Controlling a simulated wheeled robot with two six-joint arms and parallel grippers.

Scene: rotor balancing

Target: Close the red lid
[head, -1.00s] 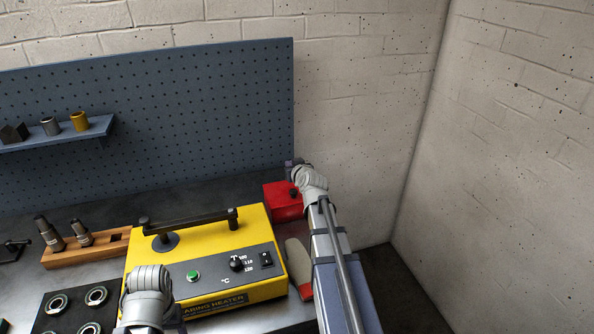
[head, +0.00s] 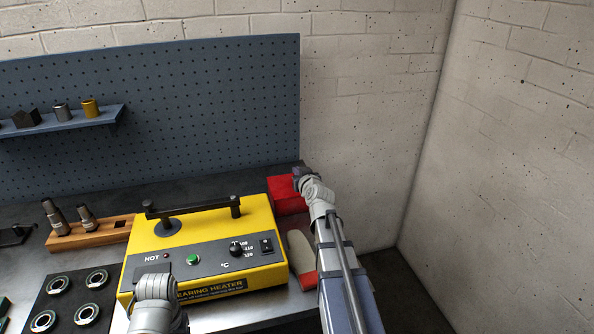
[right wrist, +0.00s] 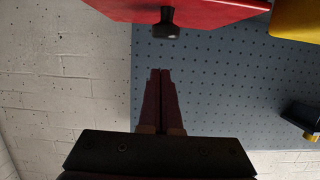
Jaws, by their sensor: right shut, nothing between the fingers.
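The red box with its red lid (head: 286,192) stands at the back right of the bench, behind and right of the yellow heater. My right gripper (head: 299,175) is at the box's upper right, partly hidden by its own wrist. In the right wrist view the red lid (right wrist: 215,8) crosses the top edge, with a black knob (right wrist: 166,25) on it. There the right gripper's fingers (right wrist: 160,72) are together and empty, apart from the knob. I cannot tell the lid's angle.
The yellow bearing heater (head: 205,228) with a black bar fills the middle of the bench. A white and red object (head: 301,258) lies between it and my right arm. A wooden holder (head: 90,236) and a bearing tray (head: 72,300) are left. The pegboard (head: 200,110) stands behind.

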